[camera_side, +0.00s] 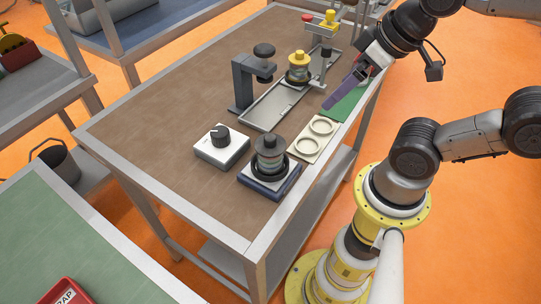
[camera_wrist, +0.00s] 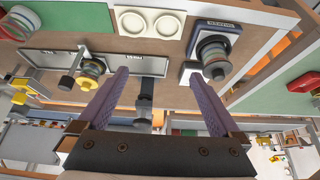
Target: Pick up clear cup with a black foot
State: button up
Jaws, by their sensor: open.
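Two clear cups with dark feet show; I cannot tell which one the task means. One cup (camera_side: 270,161), with a grey knob on top, stands upright on a blue-based block at the near end of the table; it also shows in the wrist view (camera_wrist: 212,54). The other cup (camera_side: 298,72), with a yellow top, stands at the tray's far end; it also shows in the wrist view (camera_wrist: 93,68). My gripper (camera_side: 328,104) has purple fingers and hovers near the table's right edge, apart from both cups. In the wrist view my gripper (camera_wrist: 159,74) is open and empty.
A dark press stand (camera_side: 243,86) stands beside the long grey tray (camera_side: 262,113). A cream plate with two rings (camera_side: 312,139), a green mat (camera_side: 346,106) and a white dial box (camera_side: 222,147) lie nearby. A yellow-headed post (camera_side: 323,36) stands behind. The table's left side is clear.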

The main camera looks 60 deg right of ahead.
jog(key=m, duration=0.2)
notch_tip(320, 180, up, 3)
jog(key=m+g, duration=0.6)
jog(key=m, duration=0.9)
send_over(270, 152)
jog(key=w+d, duration=0.1)
jog(key=w, duration=0.1)
jog(key=shift+s+d+f, duration=0.1)
jog(key=shift+s+f, duration=0.1)
jog(key=shift+s+a+f, duration=0.15)
jog(key=shift+a+f, duration=0.05)
jog(key=shift+f, duration=0.45)
notch_tip(270, 152, down, 7)
jog(key=shift+f, duration=0.2)
jog(key=shift+s+d+f, duration=0.1)
jog(key=shift+d+f, duration=0.1)
jog(key=shift+f, duration=1.15)
jog(key=shift+s+d+f, duration=0.1)
jog(key=shift+d+f, duration=0.1)
jog(key=shift+f, duration=1.15)
